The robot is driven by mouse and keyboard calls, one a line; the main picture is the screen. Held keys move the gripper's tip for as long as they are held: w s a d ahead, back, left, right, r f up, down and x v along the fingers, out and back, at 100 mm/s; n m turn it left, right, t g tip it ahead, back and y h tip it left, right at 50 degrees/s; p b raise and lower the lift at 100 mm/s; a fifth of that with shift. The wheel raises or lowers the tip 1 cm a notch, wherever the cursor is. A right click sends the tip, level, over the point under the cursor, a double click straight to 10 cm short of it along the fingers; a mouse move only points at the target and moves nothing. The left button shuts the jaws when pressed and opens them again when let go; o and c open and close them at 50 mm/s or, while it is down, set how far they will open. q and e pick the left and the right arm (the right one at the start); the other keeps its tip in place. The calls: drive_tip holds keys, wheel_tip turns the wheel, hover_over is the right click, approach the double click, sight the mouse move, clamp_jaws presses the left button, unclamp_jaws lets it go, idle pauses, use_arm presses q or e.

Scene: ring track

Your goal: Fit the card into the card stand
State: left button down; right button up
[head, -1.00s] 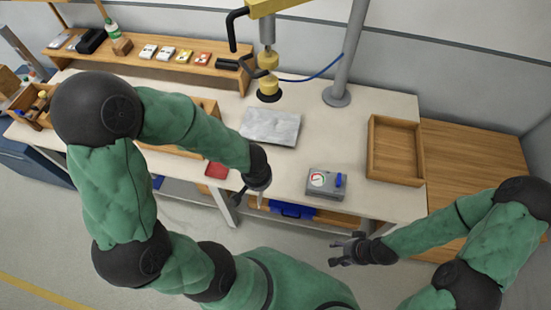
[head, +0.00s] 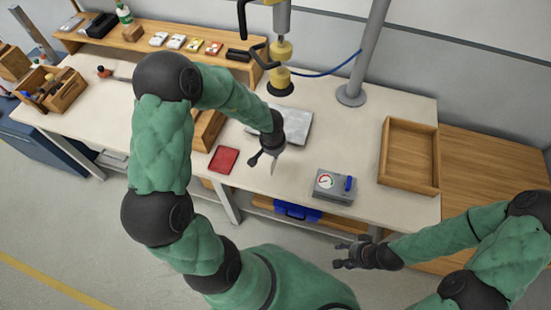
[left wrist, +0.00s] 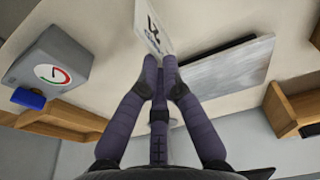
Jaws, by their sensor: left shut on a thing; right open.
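My left gripper (head: 272,151) is shut on a white card (head: 274,163), held above the front part of the table. In the left wrist view the card (left wrist: 152,28) shows black print and stands tilted between the fingertips (left wrist: 160,62) of the gripper. My right gripper (head: 345,255) is open and empty, in front of the table's front edge. I cannot pick out the card stand with certainty. My left arm hides part of the table.
A grey gauge box (head: 335,186) stands right of the card. A silver plate (head: 294,128) lies behind the left gripper, below a yellow-black press (head: 280,80). A red flat item (head: 223,160) lies left. An empty wooden tray (head: 383,165) is at right.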

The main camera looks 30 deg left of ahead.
use_arm(q)
drive_tip(key=shift+w+a+f, duration=0.15)
drive_tip(key=shift+w+f, duration=0.3)
drive_tip(key=shift+f, duration=0.1)
drive_tip(key=f+b, duration=0.2)
drive_tip(key=f, duration=0.1)
drive_tip(key=shift+w+a+f+b, duration=0.1)
drive_tip(key=shift+w+f+b, duration=0.15)
drive_tip(key=shift+b, duration=0.1)
drive_tip(key=shift+s, duration=0.1)
drive_tip(key=c, duration=1.4)
unclamp_jaws()
drive_tip(key=shift+f, duration=0.1)
